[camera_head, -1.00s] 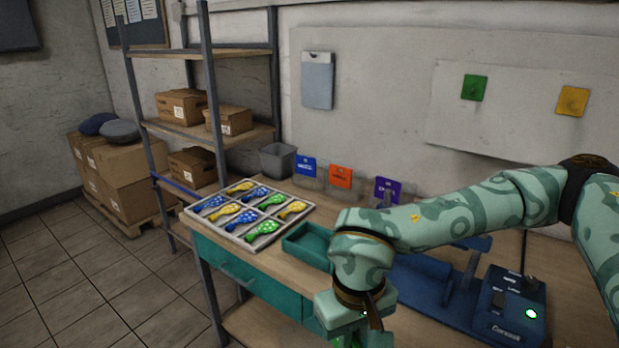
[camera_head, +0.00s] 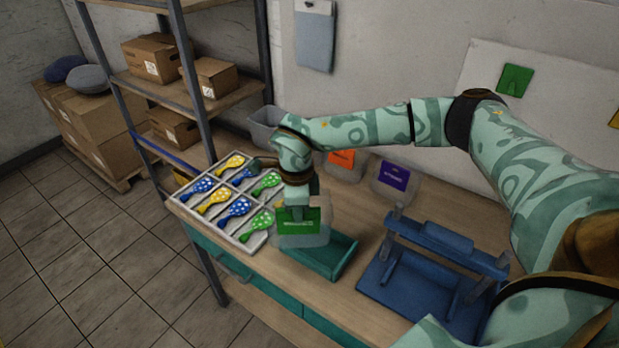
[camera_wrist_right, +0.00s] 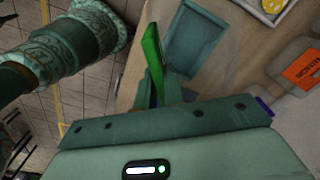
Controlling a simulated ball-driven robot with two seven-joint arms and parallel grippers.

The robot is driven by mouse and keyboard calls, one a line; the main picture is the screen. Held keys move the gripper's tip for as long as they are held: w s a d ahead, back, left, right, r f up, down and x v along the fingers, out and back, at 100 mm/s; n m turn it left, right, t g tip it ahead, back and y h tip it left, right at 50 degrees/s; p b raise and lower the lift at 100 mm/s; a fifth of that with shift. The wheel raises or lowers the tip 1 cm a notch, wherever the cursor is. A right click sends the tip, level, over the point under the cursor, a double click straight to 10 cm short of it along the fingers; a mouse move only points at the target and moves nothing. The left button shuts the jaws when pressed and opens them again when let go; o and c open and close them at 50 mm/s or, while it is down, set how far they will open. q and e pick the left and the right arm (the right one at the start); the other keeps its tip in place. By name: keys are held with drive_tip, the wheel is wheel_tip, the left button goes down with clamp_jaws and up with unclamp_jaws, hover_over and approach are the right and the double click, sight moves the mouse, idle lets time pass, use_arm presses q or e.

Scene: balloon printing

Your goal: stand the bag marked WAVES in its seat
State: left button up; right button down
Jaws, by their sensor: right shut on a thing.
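My right gripper (camera_head: 301,206) is shut on a clear bag with a green label (camera_head: 299,221). The bag hangs upright in front of the open teal tray (camera_head: 348,258) in the head view; I cannot tell whether they touch. The label's print is too small to read, so I cannot confirm WAVES. The green piece (camera_wrist_right: 152,52) shows edge-on in the right wrist view. The left gripper is out of view.
A divided tray (camera_head: 245,243) of several patterned balloons lies left of the teal tray. A blue stand (camera_head: 405,285) is on the right. A grey bin (camera_head: 263,126) stands behind my wrist. Bare tabletop (camera_head: 363,222) lies between the teal tray and the purple-labelled bag.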

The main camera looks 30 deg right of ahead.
use_arm(q)
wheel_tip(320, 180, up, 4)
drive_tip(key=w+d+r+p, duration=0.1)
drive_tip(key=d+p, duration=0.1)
drive_tip(key=p, duration=0.1)
use_arm(e)
drive_tip(key=d+f+m+b, duration=0.1)
drive_tip(key=f+m+b, duration=0.1)
drive_tip(key=f+b, duration=0.1)
drive_tip(key=w+d+f+m+b, duration=0.1)
drive_tip(key=f+m+b, duration=0.1)
drive_tip(key=f+m, duration=0.1)
drive_tip(key=d+f+m+b, duration=0.2)
drive_tip(key=f+b, duration=0.1)
drive_tip(key=shift+w+d+f+b, duration=0.1)
drive_tip(key=shift+w+f+b, duration=0.1)
drive_tip(key=shift+f+b, duration=0.15)
drive_tip(key=shift+f, duration=0.6)
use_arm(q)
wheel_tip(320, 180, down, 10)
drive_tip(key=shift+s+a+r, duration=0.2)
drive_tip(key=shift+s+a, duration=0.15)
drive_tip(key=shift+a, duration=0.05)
use_arm(e)
drive_tip(key=c, duration=1.4)
unclamp_jaws()
drive_tip(key=shift+c, duration=0.2)
